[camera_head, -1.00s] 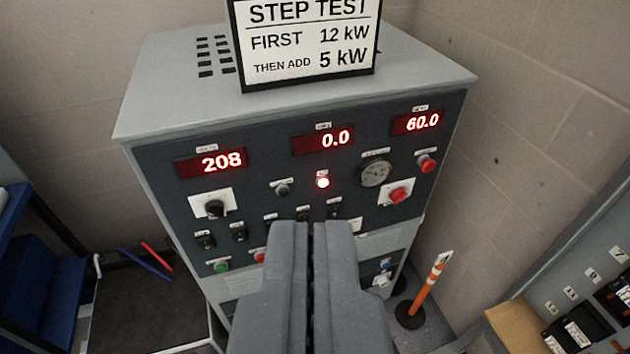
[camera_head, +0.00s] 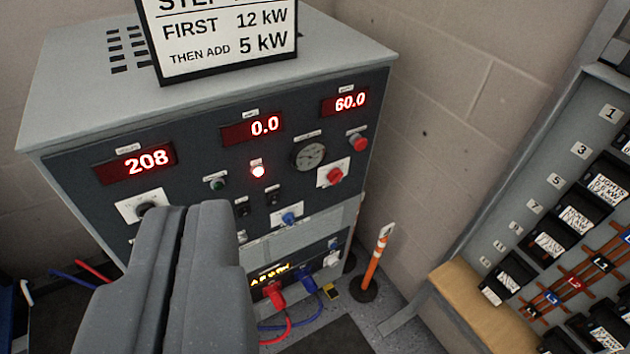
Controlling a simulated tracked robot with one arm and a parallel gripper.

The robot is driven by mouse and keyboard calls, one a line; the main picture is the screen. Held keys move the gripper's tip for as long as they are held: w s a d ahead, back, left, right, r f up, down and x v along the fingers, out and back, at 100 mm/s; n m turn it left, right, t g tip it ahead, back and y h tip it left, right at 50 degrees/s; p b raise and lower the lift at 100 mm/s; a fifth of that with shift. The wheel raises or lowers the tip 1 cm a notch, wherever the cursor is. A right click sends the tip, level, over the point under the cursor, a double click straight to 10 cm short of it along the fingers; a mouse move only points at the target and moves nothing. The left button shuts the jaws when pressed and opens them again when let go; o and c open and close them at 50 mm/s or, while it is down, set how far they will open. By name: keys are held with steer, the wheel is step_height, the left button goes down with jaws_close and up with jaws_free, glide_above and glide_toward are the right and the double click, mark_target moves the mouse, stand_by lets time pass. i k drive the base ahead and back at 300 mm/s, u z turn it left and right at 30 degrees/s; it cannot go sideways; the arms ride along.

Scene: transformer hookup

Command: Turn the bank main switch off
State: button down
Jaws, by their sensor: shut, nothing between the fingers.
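The grey load bank cabinet (camera_head: 60,100) fills the left and middle, with a dark front panel reading 208, 0.0 and 60.0. A black rotary knob (camera_head: 146,209) sits on a white plate at the panel's left, partly behind my fingers. A red rotary knob (camera_head: 335,175) on a white plate and a red button (camera_head: 357,143) are at the right. The labels are too small to read, so I cannot tell which control is the bank main switch. My gripper (camera_head: 190,207) is shut and empty, in front of the panel's lower left, hiding several controls.
Red (camera_head: 273,293) and blue (camera_head: 306,284) plugs with cables are at the cabinet's lower front. An orange post (camera_head: 376,258) stands to its right. A breaker panel (camera_head: 530,190) is at the right edge. A step test sign (camera_head: 222,42) stands on top.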

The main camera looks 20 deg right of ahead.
mark_target(336, 175)
steer(key=z, duration=0.45)
steer(key=k, duration=1.1)
steer(key=z, duration=0.8)
steer(key=i, duration=1.75)
steer(key=u, duration=0.7)
